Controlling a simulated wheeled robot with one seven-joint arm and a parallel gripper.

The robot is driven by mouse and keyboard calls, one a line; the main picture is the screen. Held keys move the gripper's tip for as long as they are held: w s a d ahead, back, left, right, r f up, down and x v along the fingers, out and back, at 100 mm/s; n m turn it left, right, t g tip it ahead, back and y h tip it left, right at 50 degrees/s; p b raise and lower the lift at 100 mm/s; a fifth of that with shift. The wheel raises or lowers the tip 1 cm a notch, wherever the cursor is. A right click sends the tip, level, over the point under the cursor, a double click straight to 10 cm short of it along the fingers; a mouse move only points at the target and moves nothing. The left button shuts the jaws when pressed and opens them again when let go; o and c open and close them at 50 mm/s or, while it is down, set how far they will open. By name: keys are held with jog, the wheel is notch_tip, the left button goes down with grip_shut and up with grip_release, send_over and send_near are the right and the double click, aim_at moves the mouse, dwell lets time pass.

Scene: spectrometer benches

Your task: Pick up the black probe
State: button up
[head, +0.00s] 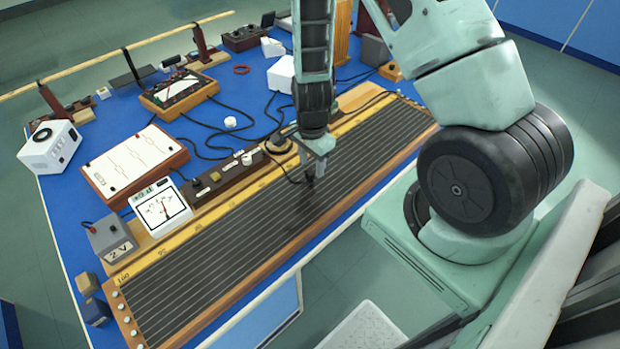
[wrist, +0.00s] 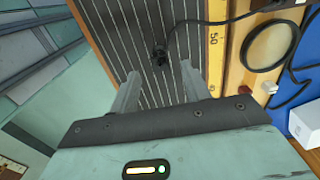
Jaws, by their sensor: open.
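The black probe (wrist: 159,55) stands on the striped wire board (wrist: 120,25), with a black cable running from its top toward the right in the wrist view. In the head view the probe (head: 310,182) is a small dark shape just below my gripper (head: 318,165), partly hidden by it. In the wrist view my gripper (wrist: 160,85) is open, its two fingers apart. The probe shows beyond the fingertips, roughly in line with the gap between them. I see no contact between fingers and probe.
A yellow scale strip (wrist: 213,50) runs along the board (head: 180,300). Behind it are a white meter (head: 160,211), a brown strip with knobs (head: 222,180) and a white panel (head: 135,160). Loose cables cross the blue table. A white box (wrist: 305,122) lies at the right in the wrist view.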

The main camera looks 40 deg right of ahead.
aim_at(310, 171)
jog(key=shift+a+f+p, duration=0.15)
jog(key=shift+f+p, duration=0.95)
jog(key=shift+f, duration=1.5)
grip_shut()
